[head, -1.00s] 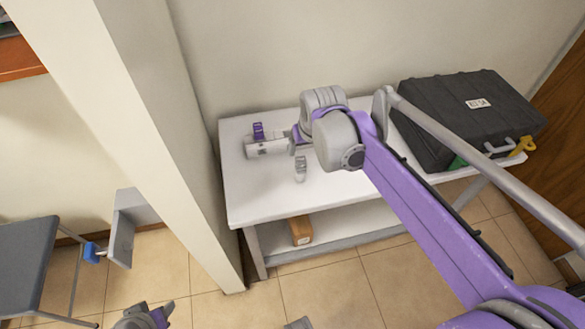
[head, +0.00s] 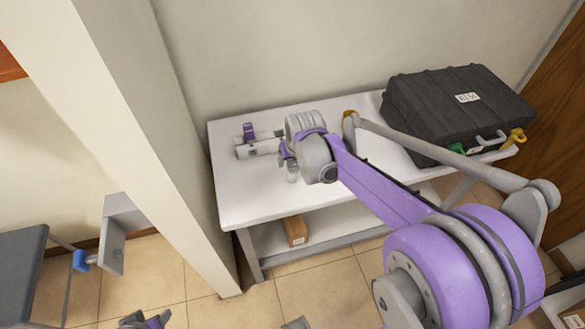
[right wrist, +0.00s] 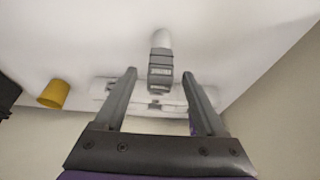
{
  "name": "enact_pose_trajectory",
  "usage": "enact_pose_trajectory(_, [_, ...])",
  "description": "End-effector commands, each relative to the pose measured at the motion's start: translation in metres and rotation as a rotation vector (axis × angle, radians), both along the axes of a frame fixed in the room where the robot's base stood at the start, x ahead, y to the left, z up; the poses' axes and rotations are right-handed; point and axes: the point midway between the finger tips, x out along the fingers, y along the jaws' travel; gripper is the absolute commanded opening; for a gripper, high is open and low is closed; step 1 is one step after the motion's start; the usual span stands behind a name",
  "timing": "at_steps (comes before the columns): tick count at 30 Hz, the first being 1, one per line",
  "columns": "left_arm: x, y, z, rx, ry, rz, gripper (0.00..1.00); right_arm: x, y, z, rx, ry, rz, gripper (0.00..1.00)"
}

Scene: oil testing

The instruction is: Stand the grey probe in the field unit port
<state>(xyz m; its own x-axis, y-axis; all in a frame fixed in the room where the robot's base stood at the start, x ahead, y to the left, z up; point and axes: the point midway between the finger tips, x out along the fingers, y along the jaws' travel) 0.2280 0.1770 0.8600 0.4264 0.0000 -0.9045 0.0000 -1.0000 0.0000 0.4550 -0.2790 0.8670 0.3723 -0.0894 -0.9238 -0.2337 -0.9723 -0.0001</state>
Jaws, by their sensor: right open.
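A small light-grey upright piece, which I take for the grey probe (head: 292,172), is at the left part of the white table; the right wrist view shows it with a dark banded part (right wrist: 160,72). Just behind it lies a pale unit with a purple part, apparently the field unit (head: 258,148), also in the right wrist view (right wrist: 103,88). My right gripper (head: 287,155) is over them. Its open fingers (right wrist: 158,75) show on both sides of the banded part, with gaps. My left gripper (head: 145,322) is cut off at the bottom edge. I cannot make out the port.
A black case (head: 455,110) fills the table's right end. A yellow cup-like object (right wrist: 53,93) stands between case and unit. The white table (head: 245,200) has bare room along its front. A box (head: 295,231) sits on the lower shelf. A wall edge stands close on the left.

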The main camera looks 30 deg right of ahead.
Motion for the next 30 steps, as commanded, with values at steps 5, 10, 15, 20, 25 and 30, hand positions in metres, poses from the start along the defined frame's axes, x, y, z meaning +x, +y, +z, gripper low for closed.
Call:
enact_pose_trajectory(5, [0.000, 0.000, 0.000, 0.000, 0.000, 0.000, 0.50, 0.000, 0.000, 0.000, 0.000, 0.000, 0.000, 0.56])
enact_pose_trajectory(10, [0.000, 0.000, 0.000, 0.000, 0.000, 0.000, 0.50, 0.000, 0.000, 0.000, 0.000, 0.000, 0.000, 0.26])
enact_pose_trajectory(15, [0.000, 0.000, 0.000, 0.000, 0.000, 0.000, 0.50, 0.000, 0.000, 0.000, 0.000, 0.000, 0.000, 0.00])
enact_pose_trajectory(20, [0.000, 0.000, 0.000, 0.000, 0.000, 0.000, 0.50, 0.000, 0.000, 0.001, 0.000, 0.000, 0.000, 0.00])
enact_pose_trajectory(25, [0.000, 0.000, 0.000, 0.000, 0.000, 0.000, 0.50, 0.000, 0.000, 0.002, 0.000, 0.000, 0.000, 0.00])
enact_pose_trajectory(30, [0.000, 0.000, 0.003, 0.000, -0.001, 0.000, 0.50, 0.000, 0.000, 0.020, 0.000, 0.000, 0.000, 0.00])
